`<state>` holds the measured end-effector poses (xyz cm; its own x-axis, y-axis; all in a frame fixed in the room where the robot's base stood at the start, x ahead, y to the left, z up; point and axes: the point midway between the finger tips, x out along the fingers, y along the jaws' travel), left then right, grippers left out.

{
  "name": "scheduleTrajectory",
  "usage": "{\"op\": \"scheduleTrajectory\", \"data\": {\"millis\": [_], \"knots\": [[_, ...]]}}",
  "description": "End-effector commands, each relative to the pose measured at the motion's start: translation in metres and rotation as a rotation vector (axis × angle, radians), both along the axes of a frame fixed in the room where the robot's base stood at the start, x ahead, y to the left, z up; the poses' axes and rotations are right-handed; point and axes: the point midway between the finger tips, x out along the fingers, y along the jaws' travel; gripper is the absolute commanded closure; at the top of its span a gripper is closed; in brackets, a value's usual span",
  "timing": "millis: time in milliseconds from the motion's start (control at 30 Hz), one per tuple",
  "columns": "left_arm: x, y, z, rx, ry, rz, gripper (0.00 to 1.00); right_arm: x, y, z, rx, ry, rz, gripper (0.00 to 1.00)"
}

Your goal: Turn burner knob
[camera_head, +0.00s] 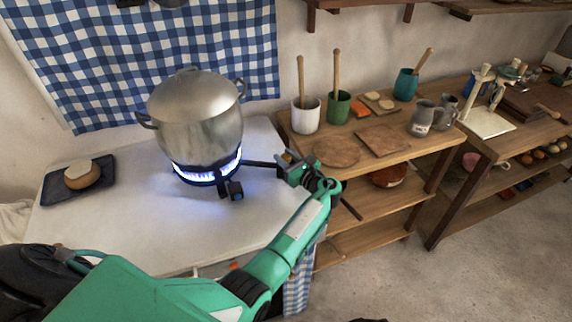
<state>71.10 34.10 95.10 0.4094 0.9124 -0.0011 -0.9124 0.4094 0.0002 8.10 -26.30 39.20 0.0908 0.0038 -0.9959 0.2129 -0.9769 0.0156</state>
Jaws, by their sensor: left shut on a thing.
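A dark gas burner (176,172) sits on the white counter, with a ring of blue flame lit under a large lidded steel pot (200,132). A thin dark bar (262,164) runs right from the burner to my left gripper (285,166). My left gripper is shut on the burner knob at the bar's right end, and its jaws mostly hide the knob. A small black block (235,190) projects from the burner's front, apart from the gripper. The knob's angle cannot be told. My right gripper is not in view.
A dark tray (49,187) with a round cheese-like item (82,175) lies at the counter's left. A wooden shelf (285,126) with cups, boards and mugs stands right of the counter. The white counter top (125,235) is clear in front of the burner.

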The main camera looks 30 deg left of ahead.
Motion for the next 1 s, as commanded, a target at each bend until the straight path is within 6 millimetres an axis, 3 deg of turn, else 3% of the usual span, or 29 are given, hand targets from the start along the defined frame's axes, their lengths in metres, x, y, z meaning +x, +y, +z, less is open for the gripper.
{"op": "scheduleTrajectory", "data": {"millis": [33,300,967,1000], "knots": [[0.001,-0.001,-0.004,0.000,-0.002,0.033,0.91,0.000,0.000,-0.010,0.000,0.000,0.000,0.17],[0.001,0.000,-0.002,0.002,-0.002,0.166,0.91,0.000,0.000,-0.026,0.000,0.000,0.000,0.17],[0.000,0.001,0.001,0.002,-0.002,0.222,0.91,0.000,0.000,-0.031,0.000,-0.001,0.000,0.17],[0.000,0.001,0.001,0.002,-0.002,0.222,0.63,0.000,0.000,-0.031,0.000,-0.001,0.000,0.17]]}}
